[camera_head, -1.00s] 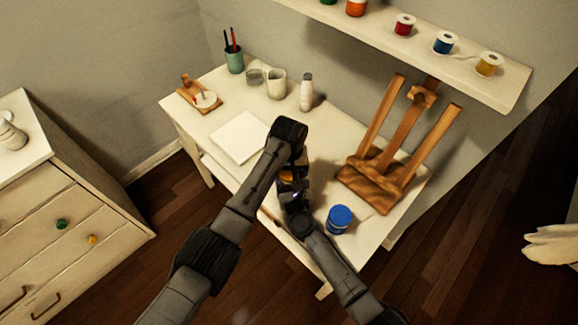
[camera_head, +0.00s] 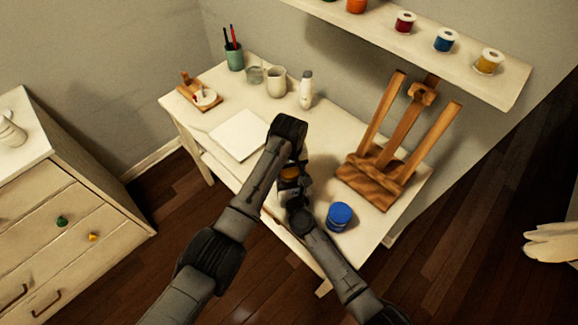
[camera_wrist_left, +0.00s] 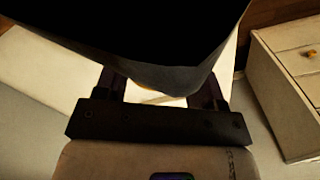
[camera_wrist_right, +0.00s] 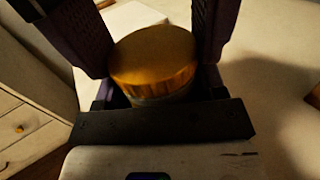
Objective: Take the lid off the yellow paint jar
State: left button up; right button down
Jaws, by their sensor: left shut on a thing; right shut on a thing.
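The yellow paint jar (camera_head: 289,173) is between my two hands over the front part of the desk, mostly covered by them in the head view. The right wrist view shows its round yellow lid (camera_wrist_right: 154,56) and a strip of the grey-green jar body under it. The lid looks seated on the body. My right gripper (camera_head: 291,186) is shut on the jar body from the front. My left gripper (camera_head: 289,160) comes from above and is shut at the lid; a yellow sliver shows between its fingers in the left wrist view. The exact finger contacts are hidden.
A blue jar (camera_head: 339,217) stands near the desk's front right. A wooden easel (camera_head: 385,165) is behind it. Paper (camera_head: 239,135), a white bottle (camera_head: 306,92), a mug (camera_head: 276,82) and a brush cup (camera_head: 234,60) are farther back. A shelf (camera_head: 430,55) overhangs the back.

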pick_arm(q)
jog(key=shift+r, duration=0.25)
dwell(0.7)
jog(key=shift+r, duration=0.8)
jog(key=shift+r, duration=0.1)
jog(key=shift+r, duration=1.95)
pick_arm(e)
jog(key=shift+c, duration=0.6)
grip_release()
jog(key=shift+s, duration=0.1)
